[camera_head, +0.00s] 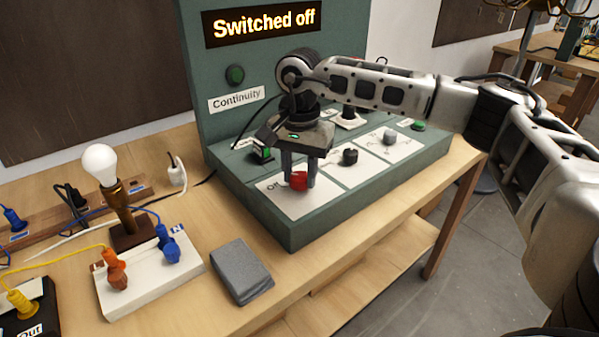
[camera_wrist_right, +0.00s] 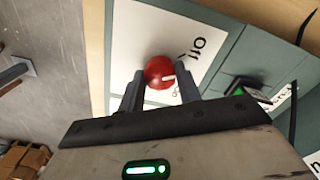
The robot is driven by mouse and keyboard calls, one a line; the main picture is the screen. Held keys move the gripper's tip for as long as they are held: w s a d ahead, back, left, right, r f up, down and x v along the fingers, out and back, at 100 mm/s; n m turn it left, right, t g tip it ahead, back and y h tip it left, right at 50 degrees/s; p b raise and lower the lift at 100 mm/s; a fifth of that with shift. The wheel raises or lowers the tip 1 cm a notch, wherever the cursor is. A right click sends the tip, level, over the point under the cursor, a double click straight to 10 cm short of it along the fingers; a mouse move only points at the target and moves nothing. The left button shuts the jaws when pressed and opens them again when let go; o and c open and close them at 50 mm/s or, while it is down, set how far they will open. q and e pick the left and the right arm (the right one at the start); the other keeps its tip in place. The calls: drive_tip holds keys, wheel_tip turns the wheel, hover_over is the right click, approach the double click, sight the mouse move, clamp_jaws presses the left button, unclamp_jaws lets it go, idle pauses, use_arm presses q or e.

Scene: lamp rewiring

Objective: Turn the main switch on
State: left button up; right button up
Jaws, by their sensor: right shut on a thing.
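The main switch is a red round knob (camera_head: 298,181) on a white plate at the front left of the green control panel (camera_head: 290,235). My right gripper (camera_head: 299,176) points down with its fingers on either side of the knob, shut on it. The right wrist view also shows the red knob (camera_wrist_right: 160,72) between the two fingertips (camera_wrist_right: 160,80), with a white mark on its face and the word "Off" beside it. The panel's display (camera_head: 264,22) reads "Switched off". My left gripper is in neither view.
A lamp with a white bulb (camera_head: 100,163) stands left of the panel. A white terminal block (camera_head: 150,283) with orange and blue plugs and a grey block (camera_head: 242,272) lie in front of it. A black knob (camera_head: 348,157) sits right of my gripper. Cables run across the table's left side.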

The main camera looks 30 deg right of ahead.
drive_tip(key=m, duration=0.3)
drive_tip(key=shift+m, duration=0.4)
drive_tip(key=m, duration=0.3)
drive_tip(key=shift+m+b, duration=0.3)
drive_tip(key=shift+b, duration=0.05)
drive_tip(key=m, duration=0.4)
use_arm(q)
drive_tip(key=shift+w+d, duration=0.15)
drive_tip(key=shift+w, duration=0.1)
use_arm(e)
drive_tip(key=shift+w+r+m, duration=0.1)
drive_tip(key=shift+m, duration=1.5)
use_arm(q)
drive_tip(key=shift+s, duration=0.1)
use_arm(e)
drive_tip(key=o, duration=1)
drive_tip(key=shift+c, duration=0.2)
